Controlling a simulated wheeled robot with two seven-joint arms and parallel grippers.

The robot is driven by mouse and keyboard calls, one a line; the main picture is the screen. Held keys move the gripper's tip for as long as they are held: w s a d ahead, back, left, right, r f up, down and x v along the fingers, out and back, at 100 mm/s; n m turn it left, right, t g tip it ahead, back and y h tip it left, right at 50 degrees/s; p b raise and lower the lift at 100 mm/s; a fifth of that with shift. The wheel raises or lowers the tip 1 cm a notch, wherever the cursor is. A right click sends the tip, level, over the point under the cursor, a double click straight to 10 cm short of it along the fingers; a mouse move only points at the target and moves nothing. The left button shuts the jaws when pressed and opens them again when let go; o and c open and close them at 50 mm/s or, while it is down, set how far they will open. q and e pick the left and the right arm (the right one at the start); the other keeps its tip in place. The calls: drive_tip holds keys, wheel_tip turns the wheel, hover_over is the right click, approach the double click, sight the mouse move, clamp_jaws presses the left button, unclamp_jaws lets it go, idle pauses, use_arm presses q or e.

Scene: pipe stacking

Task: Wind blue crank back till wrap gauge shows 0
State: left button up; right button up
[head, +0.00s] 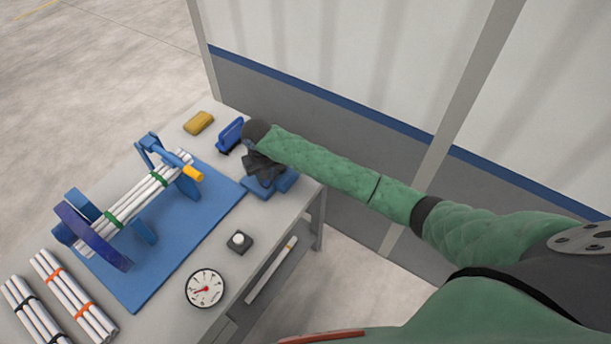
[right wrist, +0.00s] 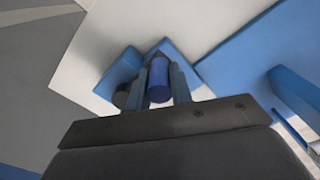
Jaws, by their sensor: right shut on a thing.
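My right gripper (head: 262,168) reaches over the table's far right corner. In the right wrist view it (right wrist: 158,88) is shut on a dark blue upright cylinder (right wrist: 158,75) above a blue block (right wrist: 120,75). The block also shows in the head view (head: 284,183). I cannot tell whether the cylinder is the blue crank's grip; my gripper hides most of it. A blue crank arm with a yellow handle (head: 193,173) stands on the rack with the pipes, apart from my gripper. A round white gauge (head: 205,288) has a red needle pointing left; its numbers are too small to read. My left gripper is not in view.
White pipes (head: 138,198) with green bands lie in the rack on a blue mat (head: 205,215). Two bundles lie front left, one with orange bands (head: 66,285). A wall runs behind.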

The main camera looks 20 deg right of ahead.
drive_tip(key=shift+w+a+f, duration=0.1)
drive_tip(key=shift+w+a, duration=0.5)
drive_tip(key=shift+w, duration=0.05)
drive_tip(key=w, duration=0.1)
drive_tip(key=w+a, duration=0.1)
drive_tip(key=w, duration=0.1)
drive_tip(key=shift+w+a, duration=0.15)
drive_tip(key=w, duration=0.3)
drive_tip(key=shift+w, duration=0.35)
